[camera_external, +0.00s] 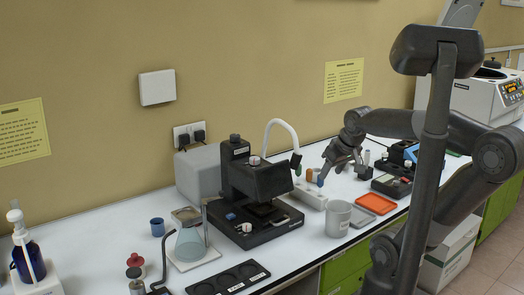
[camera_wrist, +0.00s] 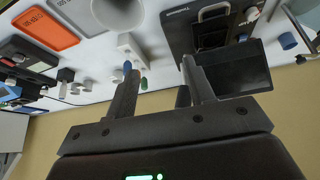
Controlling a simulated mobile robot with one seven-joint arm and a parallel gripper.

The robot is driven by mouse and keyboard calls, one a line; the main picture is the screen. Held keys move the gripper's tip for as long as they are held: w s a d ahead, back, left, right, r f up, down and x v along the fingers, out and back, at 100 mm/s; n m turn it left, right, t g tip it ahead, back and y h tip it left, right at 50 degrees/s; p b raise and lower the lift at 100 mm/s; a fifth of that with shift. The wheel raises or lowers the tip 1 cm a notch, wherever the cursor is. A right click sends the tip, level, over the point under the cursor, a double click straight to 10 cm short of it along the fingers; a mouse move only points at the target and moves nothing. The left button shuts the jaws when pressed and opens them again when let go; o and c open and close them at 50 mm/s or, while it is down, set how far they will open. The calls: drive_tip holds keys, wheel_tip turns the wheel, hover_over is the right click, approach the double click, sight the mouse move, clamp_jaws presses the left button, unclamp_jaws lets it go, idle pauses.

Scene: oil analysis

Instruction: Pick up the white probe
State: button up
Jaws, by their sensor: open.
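I cannot make out for certain which thing is the white probe; a white piece on the rack may be hidden. My gripper (camera_external: 338,173) is above the bench just right of the rack, fingers spread and pointing down. In the wrist view, my gripper (camera_wrist: 160,66) is open and empty, with the blue piece (camera_wrist: 127,66) by its left fingertip.
A dark microscope-like instrument (camera_external: 256,185) stands left of the rack, with a white curved tube (camera_external: 283,122) behind. A grey cup (camera_external: 338,218) stands in front. An orange tray (camera_external: 375,203) and dark devices (camera_external: 392,186) lie to the right. The wall is close behind.

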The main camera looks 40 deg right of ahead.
drive_tip(key=w+d+r+m+h, duration=0.1)
drive_tip(key=w+d+m+h, duration=0.15)
drive_tip(key=w+d, duration=0.8)
drive_tip(key=m+g+h, duration=0.1)
drive_tip(key=m, duration=0.5)
approach(367, 160)
drive_tip(key=w+d, duration=0.1)
drive_tip(key=w, duration=0.1)
drive_tip(key=x, duration=1.1)
drive_tip(key=shift+s+d, duration=0.2)
drive_tip(key=shift+s, duration=0.25)
drive_tip(key=shift+c, duration=0.2)
clamp_jaws()
